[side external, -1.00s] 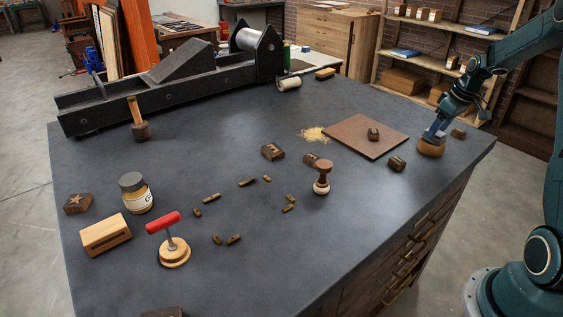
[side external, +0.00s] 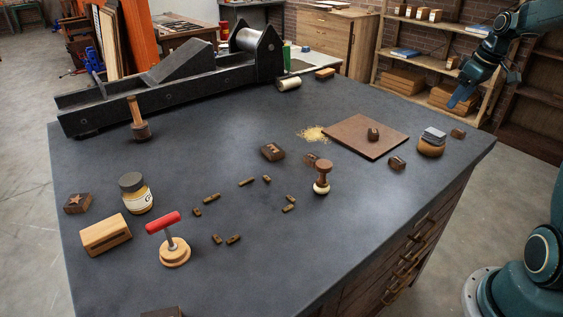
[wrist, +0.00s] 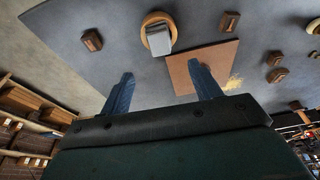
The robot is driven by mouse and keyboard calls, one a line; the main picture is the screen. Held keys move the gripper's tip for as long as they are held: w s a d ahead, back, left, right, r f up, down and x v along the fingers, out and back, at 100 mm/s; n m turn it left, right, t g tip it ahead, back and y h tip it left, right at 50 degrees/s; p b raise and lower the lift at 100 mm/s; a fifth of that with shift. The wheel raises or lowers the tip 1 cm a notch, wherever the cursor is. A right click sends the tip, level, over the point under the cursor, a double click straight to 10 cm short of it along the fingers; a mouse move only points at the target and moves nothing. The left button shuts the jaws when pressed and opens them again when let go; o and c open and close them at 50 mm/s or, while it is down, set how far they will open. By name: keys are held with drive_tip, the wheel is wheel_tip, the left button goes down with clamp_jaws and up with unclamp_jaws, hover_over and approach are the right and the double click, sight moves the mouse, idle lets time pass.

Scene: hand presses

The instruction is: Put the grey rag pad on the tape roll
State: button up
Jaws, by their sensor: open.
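The grey rag pad (side external: 433,134) rests on top of the round brown tape roll (side external: 431,149), near the right edge of the table. In the wrist view the pad (wrist: 159,39) also lies over the roll (wrist: 147,22), whose tan rim shows around part of it. My gripper (side external: 462,95) is above and to the right of them, clear of both. In the wrist view its two blue fingers (wrist: 160,76) are spread apart with nothing between them.
A brown board (side external: 352,138) with a small dark block on it lies left of the roll. Small dark wooden blocks (side external: 397,163) (side external: 458,133) stand close by. A wooden stamp (side external: 322,178) stands farther left. The air around my gripper is clear.

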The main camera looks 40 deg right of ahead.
idle(0.5)
drive_tip(key=s+a+r+t, duration=0.1)
drive_tip(key=a+r, duration=0.3)
drive_tip(key=a, duration=0.7)
drive_tip(key=s+a+r, duration=0.1)
drive_tip(key=a+r, duration=0.3)
drive_tip(key=a, duration=0.8)
drive_tip(key=s+a+f+t, duration=0.1)
drive_tip(key=s+a+f, duration=0.2)
drive_tip(key=s+a, duration=1)
drive_tip(key=shift+s+a+t, duration=0.2)
drive_tip(key=shift+s+t, duration=0.1)
